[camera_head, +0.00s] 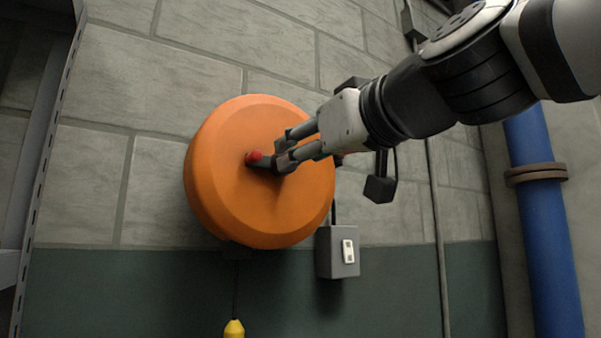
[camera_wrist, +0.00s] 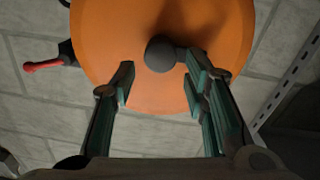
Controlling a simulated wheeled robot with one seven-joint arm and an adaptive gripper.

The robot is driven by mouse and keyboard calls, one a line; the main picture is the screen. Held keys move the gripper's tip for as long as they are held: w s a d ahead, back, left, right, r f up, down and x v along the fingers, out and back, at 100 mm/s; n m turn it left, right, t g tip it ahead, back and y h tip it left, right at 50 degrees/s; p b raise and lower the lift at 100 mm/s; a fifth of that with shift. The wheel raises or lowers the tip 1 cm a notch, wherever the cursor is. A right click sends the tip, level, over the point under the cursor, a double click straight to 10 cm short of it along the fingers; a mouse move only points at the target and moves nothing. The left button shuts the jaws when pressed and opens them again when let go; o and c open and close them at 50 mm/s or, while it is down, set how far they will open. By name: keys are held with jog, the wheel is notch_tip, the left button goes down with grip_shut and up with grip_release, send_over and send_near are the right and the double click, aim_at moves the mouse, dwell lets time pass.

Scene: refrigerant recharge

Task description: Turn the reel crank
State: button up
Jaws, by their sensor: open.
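The orange reel (camera_head: 225,205) is mounted on the block wall and also fills the top of the wrist view (camera_wrist: 105,30). A short grey crank handle (camera_head: 268,162) with a red part (camera_head: 254,157) at its left end stands on the reel's face. In the wrist view a dark round knob (camera_wrist: 160,54), apparently the handle seen end-on, lies between and slightly beyond my fingertips. My gripper (camera_head: 287,158) is open at the reel's face, its fingers on either side of the handle; it also shows in the wrist view (camera_wrist: 160,85). I cannot tell whether they touch it.
A grey switch box (camera_head: 325,260) is on the wall below right of the reel. A yellow plug (camera_head: 234,329) hangs below. A red-handled lever (camera_wrist: 45,65) sits beside the reel. A blue pipe (camera_head: 545,230) stands right; a perforated metal upright (camera_head: 50,150) stands left.

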aim_at(272, 161)
jog(key=shift+x, duration=2.05)
jog(key=c, duration=0.9)
jog(key=shift+m, duration=0.4)
jog(key=shift+m+p, duration=1.1)
jog(key=shift+m, duration=7.4)
